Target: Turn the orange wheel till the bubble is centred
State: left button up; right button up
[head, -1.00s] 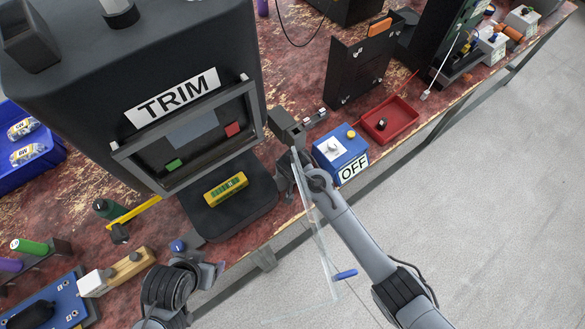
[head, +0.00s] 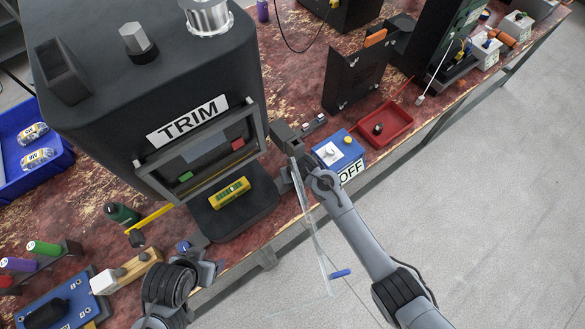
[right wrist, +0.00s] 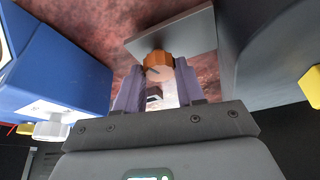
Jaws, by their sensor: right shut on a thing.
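The orange wheel (right wrist: 159,66) shows in the right wrist view, in front of a grey plate. My right gripper (right wrist: 159,80) is shut on it, one finger on each side. In the head view my right arm reaches between the TRIM machine (head: 150,90) and the blue OFF box (head: 338,152); the wheel and fingertips are hidden there. A yellow level with green windows (head: 229,192) lies on the machine's dark shelf; its bubble is too small to make out. My left gripper (head: 205,268) is at the lower left near the bench edge, its fingers unclear.
A red tray (head: 388,122) stands right of the OFF box. A yellow-handled tool (head: 150,218) and a wooden block (head: 132,270) lie left of the shelf. A blue bin (head: 25,150) holds cans at far left. Open floor lies beyond the bench's front edge.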

jog(key=n+p, duration=0.1)
jog(key=n+y+p, duration=0.1)
jog(key=shift+d+r+n+g, duration=0.1)
jog(key=shift+r+n+g, duration=0.1)
jog(key=shift+n+g, duration=0.15)
jog(key=shift+w+n+p, duration=0.1)
jog(key=shift+n+p, duration=0.4)
jog(key=shift+n, duration=0.45)
jog(key=shift+d+f+n+g+y, duration=0.15)
jog(key=shift+n+g+y, duration=0.35)
jog(key=shift+n, duration=0.4)
jog(key=shift+w+f+n+g+b, duration=0.15)
jog(key=shift+n+g+b, duration=0.2)
jog(key=shift+n, duration=0.85)
pick_arm(q)
jog(key=shift+r+b, duration=0.55)
jog(key=shift+r, duration=0.55)
pick_arm(e)
jog(key=shift+n+g+y, duration=0.3)
jog(key=shift+n+g, duration=0.1)
jog(key=shift+n, duration=0.7)
jog(key=o, duration=1)
pick_arm(q)
jog(key=shift+a, duration=0.15)
